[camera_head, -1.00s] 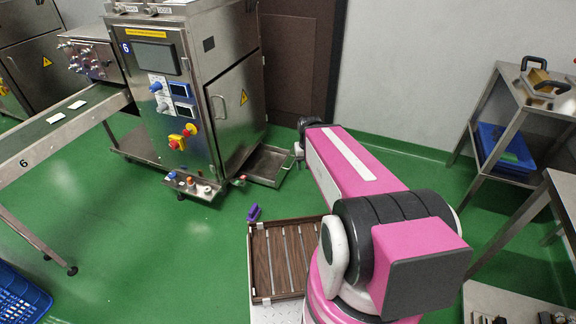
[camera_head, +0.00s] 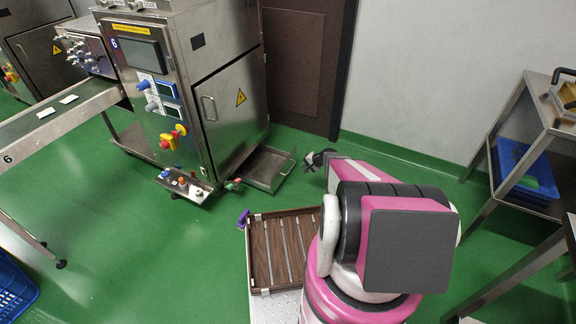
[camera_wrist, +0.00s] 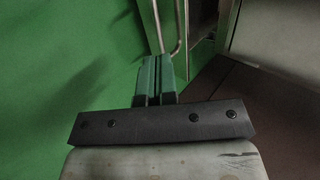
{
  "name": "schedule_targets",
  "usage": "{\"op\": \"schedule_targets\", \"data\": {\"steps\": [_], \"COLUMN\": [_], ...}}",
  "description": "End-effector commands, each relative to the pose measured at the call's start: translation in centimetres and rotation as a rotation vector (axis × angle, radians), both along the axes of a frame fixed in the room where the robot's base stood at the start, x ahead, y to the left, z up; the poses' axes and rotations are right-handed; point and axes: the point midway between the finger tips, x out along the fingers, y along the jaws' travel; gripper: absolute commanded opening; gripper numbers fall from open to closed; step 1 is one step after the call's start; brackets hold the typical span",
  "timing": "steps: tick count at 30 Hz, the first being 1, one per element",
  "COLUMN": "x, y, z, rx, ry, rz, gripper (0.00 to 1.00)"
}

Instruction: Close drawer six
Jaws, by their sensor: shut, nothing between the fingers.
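Drawer six (camera_head: 268,170) is the open, shallow metal drawer low on the right side of the steel machine marked 6 (camera_head: 150,85). It sticks out over the green floor. My gripper (camera_head: 307,164) is just to the right of the drawer's outer end, low down. In the wrist view my gripper (camera_wrist: 158,62) has its green fingers shut with nothing between them. A bent metal bar (camera_wrist: 181,25), which looks like the drawer's handle, is just beyond the fingertips. I cannot tell whether they touch.
A conveyor (camera_head: 60,113) runs left from the machine. A brown slatted tray (camera_head: 262,250) sits beside my arm's base. Steel tables with a blue bin (camera_head: 525,168) stand at the right. A blue crate (camera_head: 14,292) is at the lower left. Green floor is open in front of the machine.

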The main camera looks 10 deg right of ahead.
Motion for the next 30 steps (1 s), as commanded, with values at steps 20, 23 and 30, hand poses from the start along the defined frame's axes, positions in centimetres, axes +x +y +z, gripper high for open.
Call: {"op": "schedule_targets", "data": {"steps": [20, 23, 30], "x": [4.6, 5.4, 6.6], "y": [6.0, 7.2, 8.9], "z": [-7.2, -7.0, -6.9], "rx": [0.004, 0.003, 0.003], "ry": [0.000, -0.001, -0.002], "rz": [-0.003, -0.004, -0.004], "gripper": [0.00, 0.00, 0.00]}}
